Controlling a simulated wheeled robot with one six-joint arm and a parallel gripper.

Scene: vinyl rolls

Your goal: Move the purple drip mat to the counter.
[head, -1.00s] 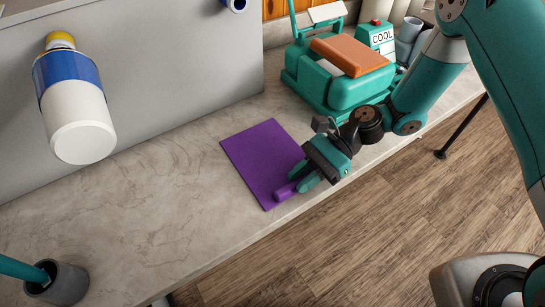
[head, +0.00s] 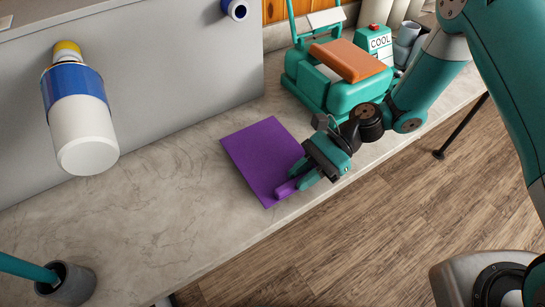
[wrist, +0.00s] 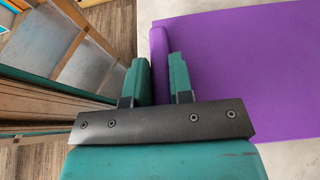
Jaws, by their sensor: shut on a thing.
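The purple drip mat (head: 262,157) lies flat on the marble-patterned counter (head: 150,210), close to its front edge. A raised purple roll or grip runs along the mat's near right edge. My gripper (head: 298,183) is shut on that raised edge, with one finger on each side. The wrist view shows the mat (wrist: 250,70) spreading to the right, and my gripper (wrist: 163,75) with the purple edge between its fingers. The fingers hide part of the edge.
A teal machine with an orange top (head: 348,60) stands behind my gripper. A white bottle with a blue band (head: 80,110) hangs at the left, and a grey cup (head: 68,284) stands at the lower left. The counter left of the mat is clear.

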